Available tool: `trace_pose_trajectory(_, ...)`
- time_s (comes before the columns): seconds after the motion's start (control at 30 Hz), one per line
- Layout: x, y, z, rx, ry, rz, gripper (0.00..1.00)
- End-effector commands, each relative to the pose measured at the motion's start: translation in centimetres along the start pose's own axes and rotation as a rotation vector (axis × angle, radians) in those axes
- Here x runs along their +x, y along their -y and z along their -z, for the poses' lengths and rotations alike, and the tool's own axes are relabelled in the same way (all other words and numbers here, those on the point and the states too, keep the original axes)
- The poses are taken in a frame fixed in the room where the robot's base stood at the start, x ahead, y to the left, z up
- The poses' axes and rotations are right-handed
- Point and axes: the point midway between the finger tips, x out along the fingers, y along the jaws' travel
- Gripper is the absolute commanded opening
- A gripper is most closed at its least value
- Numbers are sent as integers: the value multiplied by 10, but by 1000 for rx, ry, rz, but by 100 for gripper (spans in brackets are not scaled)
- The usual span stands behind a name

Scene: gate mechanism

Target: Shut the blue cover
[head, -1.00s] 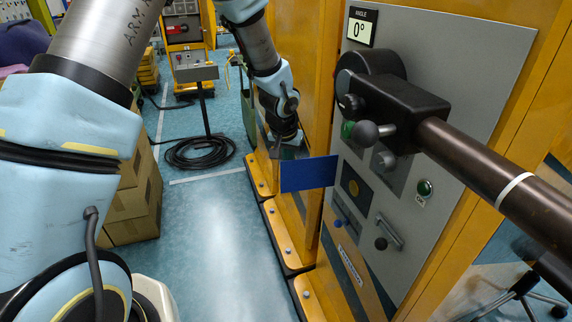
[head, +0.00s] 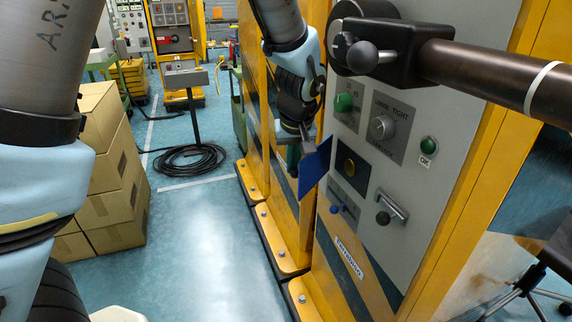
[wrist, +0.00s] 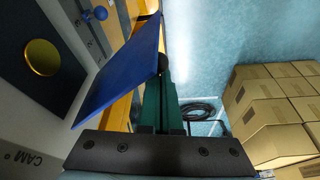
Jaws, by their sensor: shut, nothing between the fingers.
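The blue cover (head: 314,168) is a flat plate standing out from the grey panel, partly open, beside a black square with a yellow round button (head: 349,167). In the wrist view the cover (wrist: 122,68) slants across the middle, with the yellow button (wrist: 42,55) uncovered to its left. My gripper (wrist: 160,98) is shut and empty, its dark green fingers on the cover's outer side, away from the button. A dark round knob (wrist: 156,63) shows by the fingertips at the cover's edge. Whether the fingers touch the cover is unclear. In the head view the cover partly hides the fingertips.
A thick brown bar with a black lever head (head: 385,50) juts across the panel above. A green button (head: 344,102), a rotary knob (head: 382,127) and a small handle (head: 392,207) are nearby. Cardboard boxes (head: 110,170) stand left. The floor between is clear.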

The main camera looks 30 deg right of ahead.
Motion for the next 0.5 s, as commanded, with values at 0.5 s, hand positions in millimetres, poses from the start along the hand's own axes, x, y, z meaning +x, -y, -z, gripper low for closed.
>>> trace_pose_trajectory(0.5, -5, -10, -14, 1, 1, 1, 0)
